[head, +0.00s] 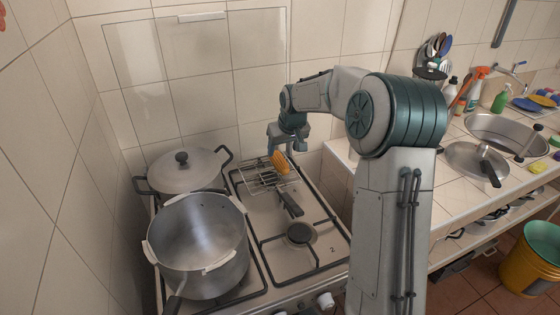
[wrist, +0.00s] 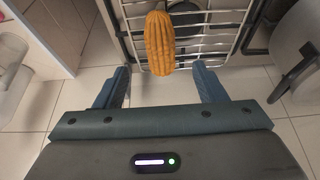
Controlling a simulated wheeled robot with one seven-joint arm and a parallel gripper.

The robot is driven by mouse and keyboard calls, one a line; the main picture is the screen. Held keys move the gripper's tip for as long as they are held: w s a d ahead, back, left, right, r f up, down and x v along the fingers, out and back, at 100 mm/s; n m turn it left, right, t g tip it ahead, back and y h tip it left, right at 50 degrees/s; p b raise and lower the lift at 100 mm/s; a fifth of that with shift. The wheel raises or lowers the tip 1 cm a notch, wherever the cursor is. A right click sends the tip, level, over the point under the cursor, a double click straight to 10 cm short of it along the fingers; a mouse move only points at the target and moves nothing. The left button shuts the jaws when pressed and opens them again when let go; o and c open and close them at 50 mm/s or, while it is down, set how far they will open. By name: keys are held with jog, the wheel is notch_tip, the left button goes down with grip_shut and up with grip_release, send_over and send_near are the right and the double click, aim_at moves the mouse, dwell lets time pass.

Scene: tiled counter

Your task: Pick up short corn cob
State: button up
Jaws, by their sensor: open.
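A short orange-yellow corn cob (head: 281,162) lies on a wire grill rack (head: 259,180) over the back right of the stove. In the wrist view the corn cob (wrist: 159,43) lies lengthwise on the rack (wrist: 207,40), with its near end just beyond the gap between my fingers. My gripper (head: 288,143) hangs over the back of the stove close to the cob. In the wrist view my gripper (wrist: 162,78) has its two fingers well apart, with nothing between them; the cob is roughly centred ahead of them.
A large open pot (head: 200,240) stands on the front left of the stove, and a lidded pot (head: 183,170) stands behind it. The front right burner (head: 300,233) is bare. The tiled wall is close behind. A counter with a sink (head: 500,130) is on the right.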

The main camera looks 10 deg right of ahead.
aim_at(281, 159)
jog(key=shift+p+x, duration=1.1)
jog(key=shift+x, duration=2.45)
jog(key=shift+s, duration=0.15)
jog(key=c, duration=1.1)
